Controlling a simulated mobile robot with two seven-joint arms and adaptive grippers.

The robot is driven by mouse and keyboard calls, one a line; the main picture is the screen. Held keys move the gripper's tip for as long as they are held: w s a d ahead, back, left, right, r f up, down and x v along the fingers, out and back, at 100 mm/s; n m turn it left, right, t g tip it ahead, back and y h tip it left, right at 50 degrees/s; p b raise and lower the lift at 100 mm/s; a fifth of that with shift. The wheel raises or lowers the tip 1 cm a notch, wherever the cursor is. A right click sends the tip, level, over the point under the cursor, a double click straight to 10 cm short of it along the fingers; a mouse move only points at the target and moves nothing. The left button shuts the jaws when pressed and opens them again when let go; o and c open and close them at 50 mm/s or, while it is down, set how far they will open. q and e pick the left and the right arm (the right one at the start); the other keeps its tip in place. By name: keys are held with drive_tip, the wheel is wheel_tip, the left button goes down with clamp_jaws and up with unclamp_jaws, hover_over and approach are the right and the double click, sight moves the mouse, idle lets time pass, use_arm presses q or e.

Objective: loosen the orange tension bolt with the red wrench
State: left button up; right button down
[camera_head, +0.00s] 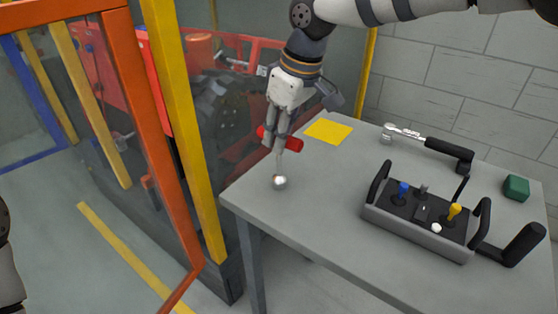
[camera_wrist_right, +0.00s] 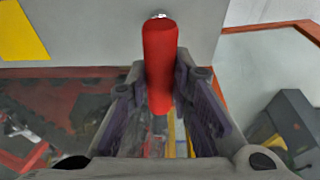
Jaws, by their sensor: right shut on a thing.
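My right gripper (camera_head: 275,146) is shut on the red handle of the wrench (camera_head: 294,144), above the left end of the grey table. The red handle (camera_wrist_right: 160,60) fills the middle of the right wrist view, between the fingers, with a bit of silver metal at its far end. A round silver piece (camera_head: 279,182) shows just below the fingers in the head view; I cannot tell whether it touches the table. I cannot make out the orange tension bolt in either view. My left gripper is out of view.
The grey table (camera_head: 330,240) holds a yellow sheet (camera_head: 328,131), a black-handled ratchet (camera_head: 440,146), a control box with levers (camera_head: 415,225) and a green block (camera_head: 516,188). Left of it stand an orange frame (camera_head: 105,130), a yellow post (camera_head: 180,110) and red machinery (camera_head: 150,75) behind a clear panel.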

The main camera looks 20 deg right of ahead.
drive_tip(key=shift+r+p, duration=0.5)
drive_tip(key=shift+r, duration=3.05)
